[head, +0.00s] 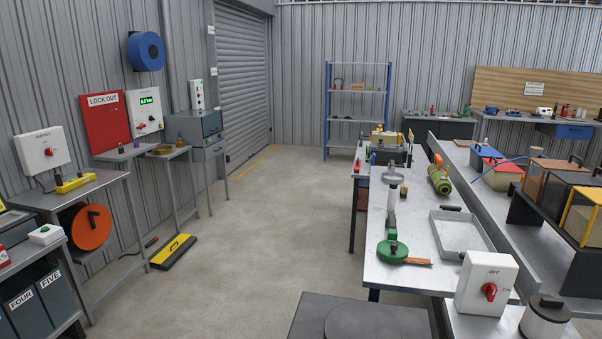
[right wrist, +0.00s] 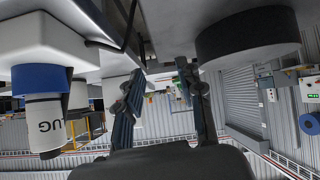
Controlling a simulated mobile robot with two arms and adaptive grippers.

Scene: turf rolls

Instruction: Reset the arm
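My right gripper (right wrist: 160,108) shows in the right wrist view. Its two dark fingers stand apart with a clear gap, and nothing is held between them. The wrist picture is upside down, with the grey walls and fittings of the room inverted behind the fingers. Neither gripper shows in the head view, and my left gripper is in no view.
A white container with a blue band (right wrist: 42,122) is left of the right gripper. The middle floor (head: 270,215) is clear.

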